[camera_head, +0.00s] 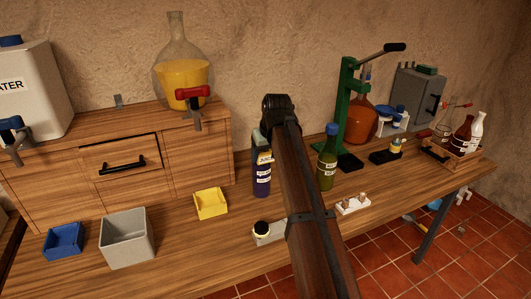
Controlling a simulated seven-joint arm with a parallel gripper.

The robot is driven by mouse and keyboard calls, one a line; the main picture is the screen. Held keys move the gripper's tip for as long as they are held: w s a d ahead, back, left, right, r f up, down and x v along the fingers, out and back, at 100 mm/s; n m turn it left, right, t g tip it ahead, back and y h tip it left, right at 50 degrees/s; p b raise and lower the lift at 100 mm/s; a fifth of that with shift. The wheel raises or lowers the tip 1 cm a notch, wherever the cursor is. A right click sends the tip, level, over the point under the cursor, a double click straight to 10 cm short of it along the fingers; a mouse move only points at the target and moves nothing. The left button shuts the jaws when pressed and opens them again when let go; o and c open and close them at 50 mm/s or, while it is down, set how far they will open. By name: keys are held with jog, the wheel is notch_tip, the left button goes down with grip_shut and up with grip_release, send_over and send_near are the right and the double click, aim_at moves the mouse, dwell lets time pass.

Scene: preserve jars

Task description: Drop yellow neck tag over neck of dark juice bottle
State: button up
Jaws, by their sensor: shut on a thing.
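A dark purple juice bottle (261,184) with pale labels stands upright on the bench, left of my arm. A small yellow patch, which looks like the neck tag (265,158), shows at the bottle's upper part. A grey part of my gripper (259,138) shows just above it, mostly hidden behind my arm. My gripper appears shut on the yellow neck tag. The fingertips and the bottle's mouth are too small and covered to make out. I cannot tell whether the tag is around the neck or in front of it.
A green bottle (327,170) stands close on the right, before a green press (346,115). A yellow bin (210,204), grey bin (127,240) and blue bin (63,242) sit left. A dark-capped item (263,230) and white holder (352,205) are near the front edge.

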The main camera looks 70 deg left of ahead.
jog(key=o, duration=1)
jog(key=shift+c, duration=0.2)
jog(key=v, duration=1.4)
jog(key=shift+f, duration=0.15)
